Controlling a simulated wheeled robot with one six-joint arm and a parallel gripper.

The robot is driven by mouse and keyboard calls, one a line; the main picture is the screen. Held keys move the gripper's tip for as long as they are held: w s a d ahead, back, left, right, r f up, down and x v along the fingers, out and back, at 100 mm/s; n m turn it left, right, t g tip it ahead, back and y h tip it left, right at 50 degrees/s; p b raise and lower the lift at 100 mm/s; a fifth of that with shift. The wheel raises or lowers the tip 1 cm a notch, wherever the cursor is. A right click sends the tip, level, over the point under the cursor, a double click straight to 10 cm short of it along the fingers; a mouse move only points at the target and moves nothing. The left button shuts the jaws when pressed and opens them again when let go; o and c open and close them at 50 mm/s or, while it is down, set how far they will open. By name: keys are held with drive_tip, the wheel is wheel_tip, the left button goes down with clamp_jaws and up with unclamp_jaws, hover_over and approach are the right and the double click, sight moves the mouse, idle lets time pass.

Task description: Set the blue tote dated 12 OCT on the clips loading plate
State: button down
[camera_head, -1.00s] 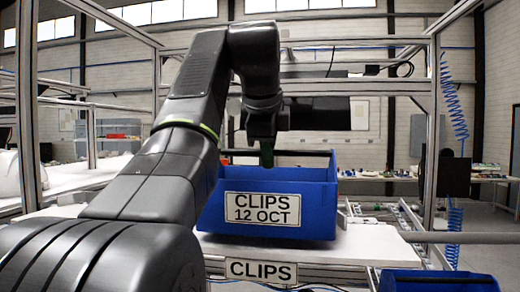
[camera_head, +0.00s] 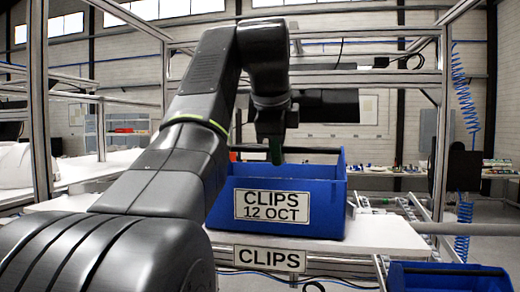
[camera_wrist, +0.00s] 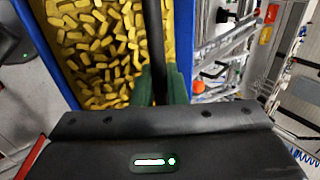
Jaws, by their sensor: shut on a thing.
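The blue tote (camera_head: 330,205) has a white label reading "CLIPS 12 OCT" on its front. It is upright over the white loading plate (camera_head: 385,238), whose front sign (camera_head: 269,258) reads "CLIPS". Whether its underside touches the plate is hard to tell. My gripper (camera_head: 276,152) is above the tote, shut on its dark handle bar. In the wrist view, the green fingertips (camera_wrist: 163,86) sit on either side of the dark bar (camera_wrist: 155,40). Yellow pieces (camera_wrist: 100,55) fill the visible part of the tote beside its blue wall (camera_wrist: 184,30).
Another blue tote (camera_head: 445,279) stands at the lower right. Metal frame posts (camera_head: 440,130) rise at both sides, and a blue coiled hose (camera_head: 467,100) hangs at right. A bench with small items (camera_head: 385,171) lies behind. The plate's right part is bare.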

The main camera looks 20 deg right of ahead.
drive_tip(key=shift+f, duration=0.15)
drive_tip(key=c, duration=1.4)
unclamp_jaws()
drive_tip(key=shift+f, duration=0.1)
drive_tip(key=p+v, duration=0.3)
drive_tip(key=v, duration=0.9)
